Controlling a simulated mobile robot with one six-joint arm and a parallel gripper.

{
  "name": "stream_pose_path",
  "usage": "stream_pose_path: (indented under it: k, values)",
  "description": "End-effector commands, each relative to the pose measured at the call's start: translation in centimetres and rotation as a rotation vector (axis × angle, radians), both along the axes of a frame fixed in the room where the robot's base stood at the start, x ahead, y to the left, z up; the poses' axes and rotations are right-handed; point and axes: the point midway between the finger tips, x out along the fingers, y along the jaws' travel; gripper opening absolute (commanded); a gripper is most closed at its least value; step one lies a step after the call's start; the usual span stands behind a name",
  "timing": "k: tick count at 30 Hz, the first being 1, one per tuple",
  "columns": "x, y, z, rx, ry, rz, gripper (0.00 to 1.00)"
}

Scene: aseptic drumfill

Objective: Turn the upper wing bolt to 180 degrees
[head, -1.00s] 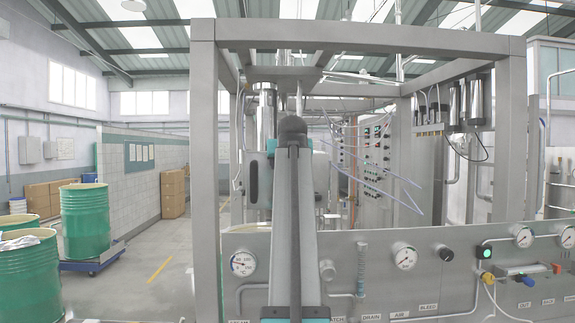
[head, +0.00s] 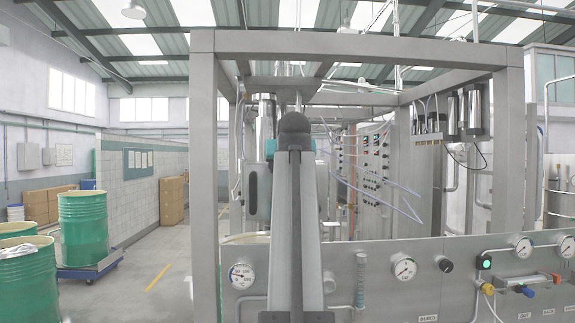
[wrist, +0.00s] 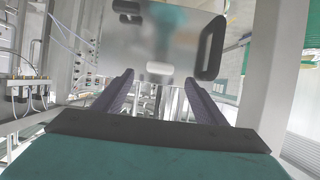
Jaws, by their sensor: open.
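In the wrist view my gripper (wrist: 158,78) is open, with its two dark purple fingers apart and nothing visibly held. Beyond the fingertips is a grey steel housing (wrist: 185,60). A pale rounded piece (wrist: 159,68) shows on it, in line with the gap between the fingers. I cannot tell whether either is the upper wing bolt. In the head view the housing (head: 268,180) is partly covered by my arm, which hides the gripper, and no wing bolt can be made out.
A black rounded loop (wrist: 211,47) stands on the housing, right of the fingers. A steel frame (head: 205,150) surrounds the housing. A gauge panel (head: 450,290) crosses the front. A green drum (head: 84,228) on a blue trolley (head: 88,272) stands at left, beside clear floor.

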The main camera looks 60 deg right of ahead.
Motion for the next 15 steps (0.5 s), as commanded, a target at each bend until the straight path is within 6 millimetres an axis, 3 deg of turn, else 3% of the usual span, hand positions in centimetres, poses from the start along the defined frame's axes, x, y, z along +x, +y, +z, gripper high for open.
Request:
stream_pose_path:
  k: [15]
  values:
    - [-1.6, 2.2, 1.3, 0.0, 0.0, 0.0, 0.66]
